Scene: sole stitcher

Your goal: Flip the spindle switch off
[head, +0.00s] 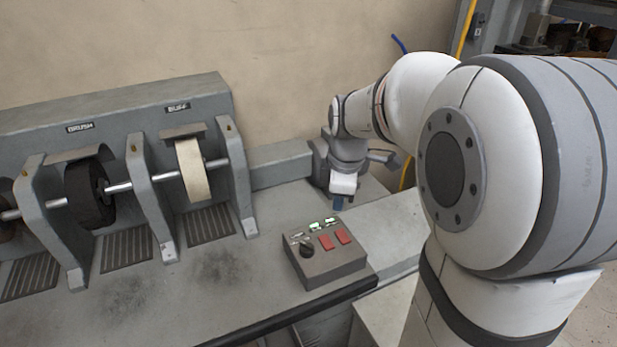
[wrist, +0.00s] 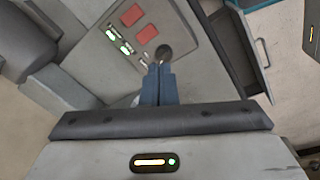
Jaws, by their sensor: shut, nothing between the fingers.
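A grey control box (head: 330,266) sits near the bench's front edge. Its top carries two red rectangular switches (head: 326,242), a black round knob (head: 307,249) and two lit green indicators (head: 314,226). The labels are too small to read, so I cannot tell which control is the spindle switch. My gripper (head: 338,206) has blue fingers, pressed together and empty, and appears just behind the box in the head view. In the wrist view the fingertips (wrist: 159,67) overlap the panel just below the knob (wrist: 164,50), with the red switches (wrist: 145,34) up and left. Contact cannot be judged.
A machine with a dark brush wheel (head: 88,193) and a pale buff wheel (head: 192,170) on a shaft between grey uprights stands left of the box. The bench (head: 225,285) between them is clear. A wall rises behind.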

